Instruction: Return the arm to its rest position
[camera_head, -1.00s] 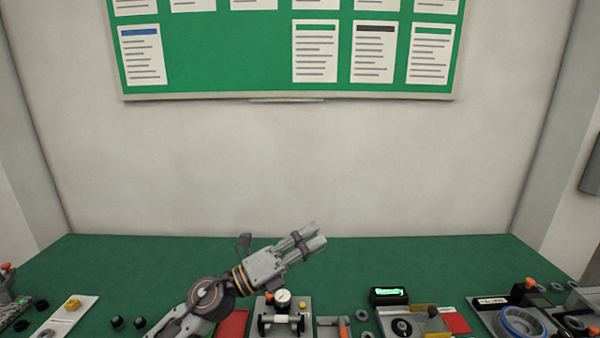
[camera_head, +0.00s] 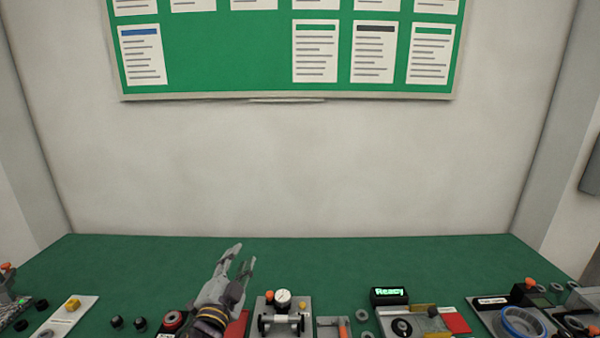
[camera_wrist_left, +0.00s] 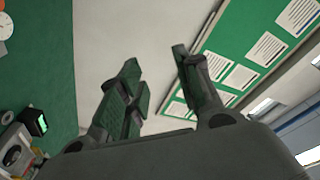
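My left gripper (camera_head: 240,258) is low in the head view, left of the middle, its fingers pointing up and slightly right. Its two fingers stand apart with nothing between them. In the left wrist view the gripper (camera_wrist_left: 158,85) is open and empty, with the wall and the green board behind the fingers. The lower part of my left arm is cut off by the bottom edge of the head view. My right arm and gripper do not show.
The green table (camera_head: 330,255) is clear toward the wall. Along its front stand a gauge fixture (camera_head: 283,310), a display reading "Ready" (camera_head: 389,296), a grey fixture (camera_head: 425,322) and a blue ring (camera_head: 522,322). A red button (camera_head: 173,320) lies left of my arm.

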